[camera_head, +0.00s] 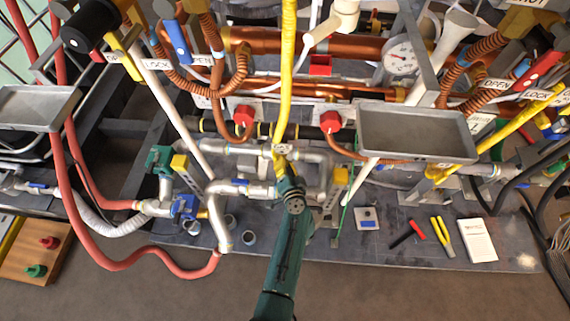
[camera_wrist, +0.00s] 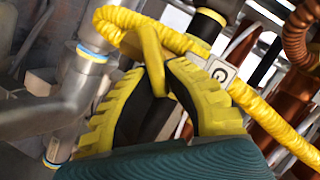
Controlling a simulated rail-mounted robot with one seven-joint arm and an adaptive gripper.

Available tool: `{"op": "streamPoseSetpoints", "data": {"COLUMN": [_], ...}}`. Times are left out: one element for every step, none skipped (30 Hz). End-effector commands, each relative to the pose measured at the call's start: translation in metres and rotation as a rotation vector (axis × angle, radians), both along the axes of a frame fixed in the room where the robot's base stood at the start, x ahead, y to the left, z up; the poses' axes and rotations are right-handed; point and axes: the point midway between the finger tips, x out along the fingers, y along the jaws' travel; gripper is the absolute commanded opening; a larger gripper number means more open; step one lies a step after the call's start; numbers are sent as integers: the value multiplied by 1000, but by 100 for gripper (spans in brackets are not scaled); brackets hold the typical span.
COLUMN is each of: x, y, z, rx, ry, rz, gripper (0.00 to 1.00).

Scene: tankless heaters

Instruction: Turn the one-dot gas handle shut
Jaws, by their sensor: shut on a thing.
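The yellow gas handle (camera_wrist: 153,58) shows in the wrist view as a short flat bar between my fingertips. A white tag with one black dot (camera_wrist: 221,71) sits just to its right on the yellow gas line (camera_wrist: 270,118). My gripper (camera_wrist: 160,74) has its ribbed yellow fingers closed on the handle. In the head view my gripper (camera_head: 281,166) reaches up to the lower end of the yellow hose (camera_head: 288,70), by the small white tag (camera_head: 281,149). The handle is mostly hidden there by the fingers, and its exact angle cannot be told.
Grey metal pipes (camera_head: 245,187) lie close to the left of my gripper. Two red valve knobs (camera_head: 330,121) (camera_head: 244,115) sit above it. A metal tray (camera_head: 415,134) juts out at the right. Pliers (camera_head: 442,235) and a white booklet (camera_head: 477,240) lie on the bench.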

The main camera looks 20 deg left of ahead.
Motion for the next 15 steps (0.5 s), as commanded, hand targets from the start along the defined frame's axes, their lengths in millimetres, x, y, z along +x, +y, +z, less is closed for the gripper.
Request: {"op": "streamPoseSetpoints", "data": {"x": [-2, -2, -2, -2, -2, -2, -2, -2, -1, -1, -1, -1, -1, -1, -1], "y": [0, 0, 0, 0, 0, 0, 0, 0, 0, 0, 0, 0, 0, 0, 0], "z": [-4, -4, -4, -4, -4, -4, -4, -3, -3, -3, -2, -2, -2, -2, -1], "rx": [-3, -3, -3, -4, -4, -4, -3, -3, -3, -3, -3, -3, -3, -2, -2], "ry": [7, 7, 7, 6, 6, 6, 5, 5, 4, 3, 3, 2, 2, 2, 2], "rz": [0, 0, 0, 1, 1, 1, 0, 0, 0, 1, 1, 0, 0, 0, 0], "gripper": [0, 0, 0, 0, 19, 27, 33, 38, 42, 42, 42, 42, 42, 42, 42]}}
